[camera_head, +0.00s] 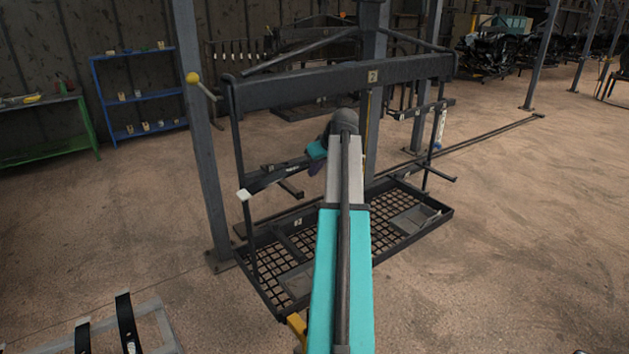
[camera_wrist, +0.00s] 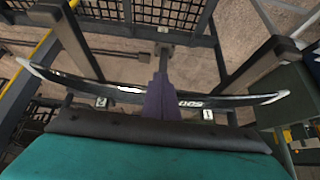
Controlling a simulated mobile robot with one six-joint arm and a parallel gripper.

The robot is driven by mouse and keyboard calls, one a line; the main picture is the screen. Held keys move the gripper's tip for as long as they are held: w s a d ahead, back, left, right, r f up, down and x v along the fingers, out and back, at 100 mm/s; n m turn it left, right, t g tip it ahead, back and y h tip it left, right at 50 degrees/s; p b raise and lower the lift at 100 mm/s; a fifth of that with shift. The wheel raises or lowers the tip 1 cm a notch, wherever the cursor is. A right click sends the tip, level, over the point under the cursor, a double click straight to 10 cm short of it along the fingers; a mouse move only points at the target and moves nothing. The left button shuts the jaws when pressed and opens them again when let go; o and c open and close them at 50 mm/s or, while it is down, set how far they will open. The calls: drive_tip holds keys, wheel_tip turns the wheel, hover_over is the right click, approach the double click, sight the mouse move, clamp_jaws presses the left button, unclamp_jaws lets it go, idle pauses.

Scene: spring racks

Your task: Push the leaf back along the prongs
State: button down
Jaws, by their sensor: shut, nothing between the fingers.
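The leaf (camera_wrist: 125,89) is a long, dark, slightly curved bar with pale ends and white lettering. In the wrist view it spans almost the full width, across the two dark prongs, left (camera_wrist: 70,38) and right (camera_wrist: 247,70). In the head view its left part (camera_head: 268,182) shows with a white tip, and my arm hides its middle. My gripper (camera_wrist: 162,80) has purple fingers, shut and empty, overlapping the middle of the leaf. Whether they touch it I cannot tell. The gripper also shows, small and partly hidden by my arm, in the head view (camera_head: 314,168).
The dark rack's top beam (camera_head: 345,81) spans above the leaf, with a mesh base tray (camera_head: 262,290) below. A grey post (camera_head: 203,150) stands close at the left. A blue shelf (camera_head: 140,98) and green table (camera_head: 50,150) stand farther left. The floor at right is mostly clear.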

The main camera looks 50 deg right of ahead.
drive_tip(key=shift+w+d+r, duration=0.1)
drive_tip(key=shift+w+d, duration=0.1)
drive_tip(key=shift+w, duration=0.35)
drive_tip(key=shift+w+d, duration=0.15)
drive_tip(key=shift+w, duration=0.35)
drive_tip(key=shift+s, duration=0.15)
drive_tip(key=shift+s+a, duration=0.35)
drive_tip(key=shift+s, duration=0.6)
drive_tip(key=shift+s+a, duration=0.3)
drive_tip(key=shift+s, duration=0.6)
drive_tip(key=shift+s+a, duration=0.35)
drive_tip(key=shift+s, duration=0.6)
